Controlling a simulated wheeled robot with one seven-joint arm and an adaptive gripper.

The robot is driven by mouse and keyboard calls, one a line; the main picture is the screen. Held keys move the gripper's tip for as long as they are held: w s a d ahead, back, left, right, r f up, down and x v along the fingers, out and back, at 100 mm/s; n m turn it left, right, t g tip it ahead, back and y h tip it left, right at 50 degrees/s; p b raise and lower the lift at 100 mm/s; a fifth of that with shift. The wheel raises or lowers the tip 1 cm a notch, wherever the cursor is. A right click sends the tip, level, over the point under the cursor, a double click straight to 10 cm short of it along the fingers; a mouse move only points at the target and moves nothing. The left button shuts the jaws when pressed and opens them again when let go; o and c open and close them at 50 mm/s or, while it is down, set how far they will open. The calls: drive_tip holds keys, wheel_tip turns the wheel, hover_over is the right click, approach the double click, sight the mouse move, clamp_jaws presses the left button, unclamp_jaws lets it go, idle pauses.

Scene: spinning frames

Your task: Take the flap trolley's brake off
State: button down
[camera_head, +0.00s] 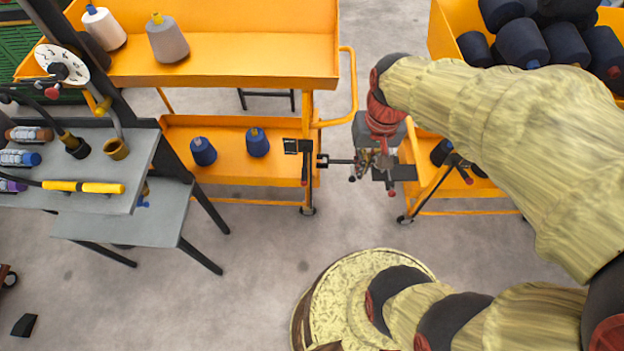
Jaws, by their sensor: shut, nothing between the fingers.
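Two orange trolleys are in view, and I cannot tell for sure which is the flap trolley. The left trolley (230,62) has an upper tray and a lower shelf. At its right front corner is a dark bracket with a hanging, red-tipped lever (304,172). The right trolley (440,38) is partly hidden behind my arm; a similar red-tipped lever (462,172) shows on its frame. My gripper (362,167) is shut and empty between the two trolleys, right of the left trolley's lever. A dark bar runs between the gripper area and that trolley's corner. Exact contact is unclear.
A white cone (104,28) and a grey cone (167,40) stand on the left trolley's tray; blue cones (204,152) stand below. Dark cones (522,43) fill the right trolley's top. A grey workbench (100,200) is at left. The floor (240,285) in front is mostly clear.

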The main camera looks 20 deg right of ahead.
sight(305, 168)
drive_tip(key=w+f+m+y+b, duration=0.1)
drive_tip(key=w+f+m+y, duration=0.25)
drive_tip(key=f, duration=0.95)
drive_tip(key=w+d+f+m+y+b, duration=0.15)
drive_tip(key=f+m+y, duration=0.3)
drive_tip(key=f, duration=0.95)
drive_tip(key=w+f+m+y+b, duration=0.1)
drive_tip(key=w+f+m+y, duration=0.3)
drive_tip(key=f, duration=0.9)
drive_tip(key=w+f+m+t, duration=0.3)
drive_tip(key=w+f+t, duration=0.1)
drive_tip(key=f, duration=0.2)
drive_tip(key=w+d+r+t, duration=0.2)
drive_tip(key=w+d+t, duration=0.1)
drive_tip(key=w, duration=0.4)
drive_tip(key=shift+d+r, duration=0.25)
drive_tip(key=shift+d, duration=0.05)
drive_tip(key=shift+a, duration=0.1)
drive_tip(key=b+x, duration=0.2)
drive_tip(key=x, duration=0.8)
drive_tip(key=r, duration=0.1)
drive_tip(key=s+r, duration=0.1)
drive_tip(key=r, duration=0.1)
drive_tip(key=shift+s+a+r, duration=0.3)
drive_tip(key=shift+s, duration=0.1)
